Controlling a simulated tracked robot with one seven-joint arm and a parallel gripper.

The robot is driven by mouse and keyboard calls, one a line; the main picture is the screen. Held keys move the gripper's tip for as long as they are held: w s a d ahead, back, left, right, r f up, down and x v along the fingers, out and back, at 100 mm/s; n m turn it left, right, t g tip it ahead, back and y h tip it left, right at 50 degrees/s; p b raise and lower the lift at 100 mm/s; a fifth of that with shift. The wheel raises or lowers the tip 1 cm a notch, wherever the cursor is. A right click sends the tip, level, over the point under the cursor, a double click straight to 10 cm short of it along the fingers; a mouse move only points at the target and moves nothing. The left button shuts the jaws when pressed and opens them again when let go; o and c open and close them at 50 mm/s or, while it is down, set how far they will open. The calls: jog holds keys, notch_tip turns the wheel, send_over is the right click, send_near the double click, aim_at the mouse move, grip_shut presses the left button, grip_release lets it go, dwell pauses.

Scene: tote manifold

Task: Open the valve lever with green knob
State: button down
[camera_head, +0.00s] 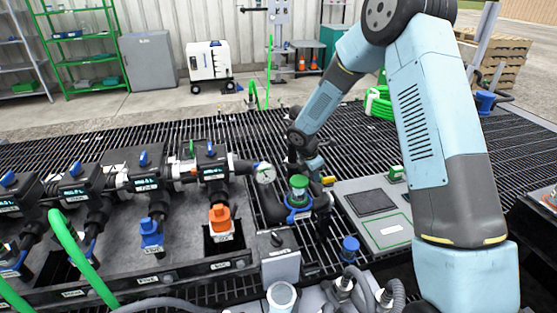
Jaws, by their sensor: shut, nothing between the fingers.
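A green cylindrical cap (299,183) stands upright in a blue ring in the middle right, beside the manifold. A thin green upright piece (191,148) stands on the manifold next to a blue lever (210,148). I cannot tell for certain which of these green parts is the lever's knob. My gripper (302,166) hangs at the end of the blue-grey arm, just behind and above the green cap. It looks shut and empty. Its fingertips are small and dark here, and I cannot tell whether they touch anything.
The manifold (120,255) fills the left, with several blue-levered valves, an orange coupling (220,217) and a round gauge (264,173). A green hose (75,245) crosses the left front. A grey panel (378,212) lies right of the cap. Black grating (455,135) surrounds everything.

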jog(key=v, duration=1.3)
jog(key=shift+r, duration=0.3)
jog(key=shift+s+a, duration=0.15)
jog(key=s+d+r+m+t, duration=0.1)
jog(key=s+d+r+m, duration=0.55)
jog(key=r, duration=0.25)
jog(key=s+d+r+m, duration=0.5)
jog(key=s+d+r, duration=0.15)
jog(key=r, duration=0.25)
jog(key=s+d+r+m+t+y, duration=0.1)
jog(key=s+d+m, duration=0.2)
jog(key=s, duration=0.4)
jog(key=s+d+r+m+t+y, duration=0.1)
jog(key=s+d+r+m, duration=0.1)
jog(key=s+m, duration=0.3)
jog(key=s+d+r+m, duration=0.2)
jog(key=s+m, duration=0.3)
jog(key=s, duration=0.4)
jog(key=shift+d+t+y, duration=0.4)
jog(key=shift+d, duration=0.45)
